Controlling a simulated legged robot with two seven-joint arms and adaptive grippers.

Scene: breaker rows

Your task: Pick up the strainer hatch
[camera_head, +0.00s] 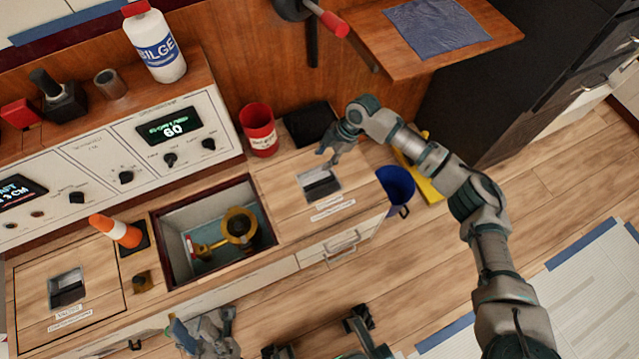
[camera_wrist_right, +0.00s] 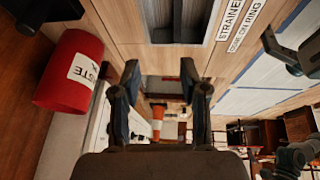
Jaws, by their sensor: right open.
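The strainer hatch (camera_head: 285,205) is a wooden panel in the counter top, right of an open bay, with a dark recessed pull (camera_head: 320,184) and a white label. In the right wrist view the recess (camera_wrist_right: 180,22) and the "STRAINER" label (camera_wrist_right: 238,25) show at the top. My right gripper (camera_head: 328,157) is over the back of the hatch, just behind the recess. In the right wrist view its fingers (camera_wrist_right: 160,68) are apart with nothing between them. My left gripper (camera_head: 203,335) is low at the front of the counter, and its fingers are unclear.
The open bay (camera_head: 163,232) holds a yellow fitting. A red tin (camera_head: 259,130) and a black item (camera_head: 311,124) stand behind the hatch. A blue bucket (camera_head: 397,187) is on the floor at right. An orange cone (camera_head: 116,231) and another hatch (camera_head: 32,275) are at left.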

